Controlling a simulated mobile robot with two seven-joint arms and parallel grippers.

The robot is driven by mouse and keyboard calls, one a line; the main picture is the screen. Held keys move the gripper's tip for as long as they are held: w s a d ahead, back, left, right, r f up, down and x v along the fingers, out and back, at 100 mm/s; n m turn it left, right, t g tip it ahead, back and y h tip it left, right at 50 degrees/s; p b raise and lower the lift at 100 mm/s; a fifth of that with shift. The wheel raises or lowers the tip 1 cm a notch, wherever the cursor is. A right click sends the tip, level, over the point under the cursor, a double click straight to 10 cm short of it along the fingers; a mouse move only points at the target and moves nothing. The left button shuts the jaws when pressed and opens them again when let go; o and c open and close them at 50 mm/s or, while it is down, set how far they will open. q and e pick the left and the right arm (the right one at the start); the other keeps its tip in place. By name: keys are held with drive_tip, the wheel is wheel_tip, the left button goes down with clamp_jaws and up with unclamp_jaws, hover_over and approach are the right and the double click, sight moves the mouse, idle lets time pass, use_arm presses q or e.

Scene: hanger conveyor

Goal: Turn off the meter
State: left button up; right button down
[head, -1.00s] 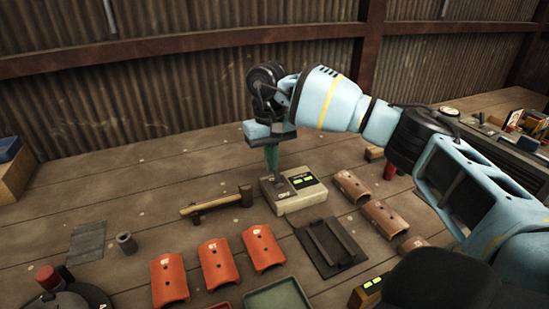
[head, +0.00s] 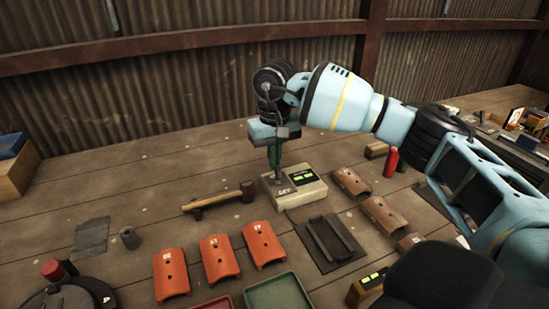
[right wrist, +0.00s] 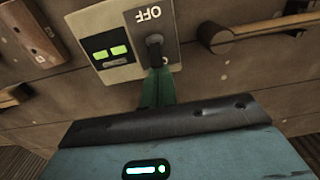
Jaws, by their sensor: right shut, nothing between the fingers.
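The meter is a beige box (head: 308,192) on the wooden table with two lit green displays; it also shows in the right wrist view (right wrist: 122,70). A dark switch lever (right wrist: 154,45) stands on a grey plate beside the displays, with an OFF label at one end of the plate. My right gripper (head: 274,163) points down at the lever, its green fingers closed together with nothing between them. In the right wrist view the fingertips (right wrist: 157,75) are right beside the lever; I cannot tell whether they touch. My left gripper is out of view.
A hammer (head: 219,199) lies left of the meter. Orange curved tiles (head: 218,258) lie in front, and brown ones (head: 384,215) to the right. A dark plate (head: 330,243) lies in front of the meter. A red cylinder (head: 391,161) stands behind right.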

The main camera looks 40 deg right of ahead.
drive_tip(key=shift+s+r+t, duration=0.1)
drive_tip(key=shift+s+t, duration=0.1)
drive_tip(key=shift+t, duration=0.7)
